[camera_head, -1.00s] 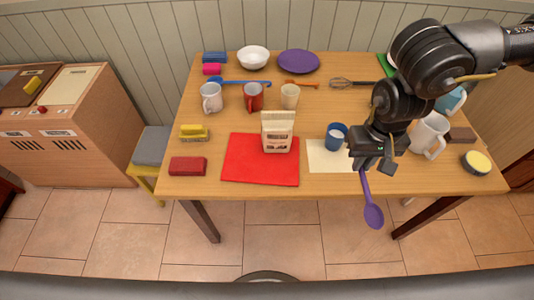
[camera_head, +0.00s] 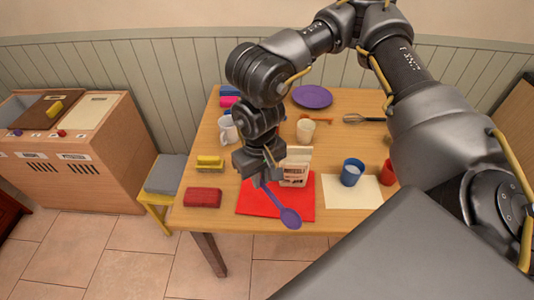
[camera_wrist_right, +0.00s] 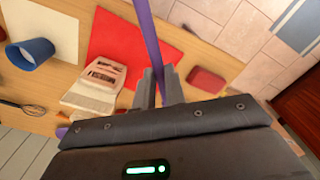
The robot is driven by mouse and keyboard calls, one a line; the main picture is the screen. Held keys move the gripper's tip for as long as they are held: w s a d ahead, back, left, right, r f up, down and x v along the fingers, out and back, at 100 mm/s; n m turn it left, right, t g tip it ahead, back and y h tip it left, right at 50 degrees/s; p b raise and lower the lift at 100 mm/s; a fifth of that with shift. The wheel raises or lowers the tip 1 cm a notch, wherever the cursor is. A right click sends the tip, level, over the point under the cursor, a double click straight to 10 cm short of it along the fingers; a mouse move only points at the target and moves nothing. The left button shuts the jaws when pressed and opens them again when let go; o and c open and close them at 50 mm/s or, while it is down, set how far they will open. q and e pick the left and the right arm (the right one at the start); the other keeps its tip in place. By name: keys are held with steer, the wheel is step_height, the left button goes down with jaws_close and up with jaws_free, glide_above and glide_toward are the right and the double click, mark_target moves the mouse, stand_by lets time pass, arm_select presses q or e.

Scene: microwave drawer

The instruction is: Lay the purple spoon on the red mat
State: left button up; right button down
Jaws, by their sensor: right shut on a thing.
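My right gripper (camera_head: 262,180) is shut on the handle of the purple spoon (camera_head: 290,217). The spoon slants down and right in the head view, its bowl near the front edge of the red mat (camera_head: 246,198). In the right wrist view the fingers (camera_wrist_right: 158,88) close around the purple handle (camera_wrist_right: 150,40), with the red mat (camera_wrist_right: 108,40) behind it. The spoon seems to be above the mat; I cannot tell its exact height. My left gripper is not in view.
A red block (camera_head: 203,198) lies left of the mat and a yellow-topped sponge (camera_head: 209,163) behind it. A blue cup (camera_head: 352,172) stands by a cream sheet (camera_head: 345,191) to the right. The mat's front part is clear of standing objects.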

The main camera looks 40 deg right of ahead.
arm_select(q)
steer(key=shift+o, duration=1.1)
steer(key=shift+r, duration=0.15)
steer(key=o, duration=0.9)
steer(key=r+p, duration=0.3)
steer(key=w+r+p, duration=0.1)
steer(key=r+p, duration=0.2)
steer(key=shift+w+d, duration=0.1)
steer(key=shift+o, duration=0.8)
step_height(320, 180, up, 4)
steer(key=p, duration=0.3)
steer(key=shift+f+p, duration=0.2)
steer(key=shift+p, duration=0.2)
arm_select(e)
step_height(320, 180, down, 3)
steer(key=w+a+m, duration=0.1)
steer(key=w+m, duration=0.2)
steer(key=m, duration=1.2)
arm_select(q)
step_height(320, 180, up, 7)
steer(key=p, duration=0.7)
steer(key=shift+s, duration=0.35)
arm_select(e)
steer(key=s+d+f+m, duration=0.5)
steer(key=d+f+m, duration=0.2)
steer(key=m, duration=0.7)
steer(key=d, duration=0.2)
steer(key=shift+d+f+m, duration=0.35)
steer(key=shift+f+m, duration=0.05)
